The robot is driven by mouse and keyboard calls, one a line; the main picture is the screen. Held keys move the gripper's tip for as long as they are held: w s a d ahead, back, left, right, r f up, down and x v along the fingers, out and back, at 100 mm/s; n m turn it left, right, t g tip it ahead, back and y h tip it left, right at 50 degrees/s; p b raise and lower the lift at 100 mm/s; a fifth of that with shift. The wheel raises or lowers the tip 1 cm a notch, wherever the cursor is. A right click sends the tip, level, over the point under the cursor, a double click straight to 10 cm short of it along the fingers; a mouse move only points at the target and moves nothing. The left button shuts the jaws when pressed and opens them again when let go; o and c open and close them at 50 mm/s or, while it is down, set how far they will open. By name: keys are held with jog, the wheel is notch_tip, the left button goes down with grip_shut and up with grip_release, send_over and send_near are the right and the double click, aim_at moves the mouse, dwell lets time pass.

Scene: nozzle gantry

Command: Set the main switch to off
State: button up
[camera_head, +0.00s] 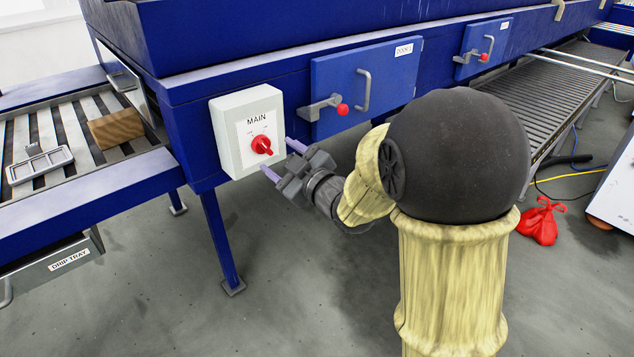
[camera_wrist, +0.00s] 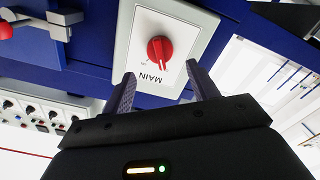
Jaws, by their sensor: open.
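The main switch is a red rotary knob (camera_head: 262,145) on a pale grey box (camera_head: 228,118) labelled MAIN, fixed to the blue machine's front. In the wrist view the red knob (camera_wrist: 159,50) shows upside down on its box (camera_wrist: 190,28), between and beyond my fingertips. The small position marks beside the knob are too small to read. My gripper (camera_head: 282,160) is open and empty, its two purple-grey fingers pointing at the box's lower right area. In the wrist view my gripper (camera_wrist: 158,85) has its fingers spread wide, with the knob apart from both.
A blue door (camera_head: 385,75) with a red-tipped latch (camera_head: 325,108) is right of the box. Another latched door (camera_head: 482,48) is further right. At left, a slatted conveyor (camera_head: 85,118) carries a brown block (camera_head: 116,128) and a metal frame (camera_head: 40,163). A red bag (camera_head: 541,222) lies on the floor.

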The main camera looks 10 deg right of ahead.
jog(key=b+v, duration=0.2)
jog(key=v, duration=1)
jog(key=shift+d, duration=0.1)
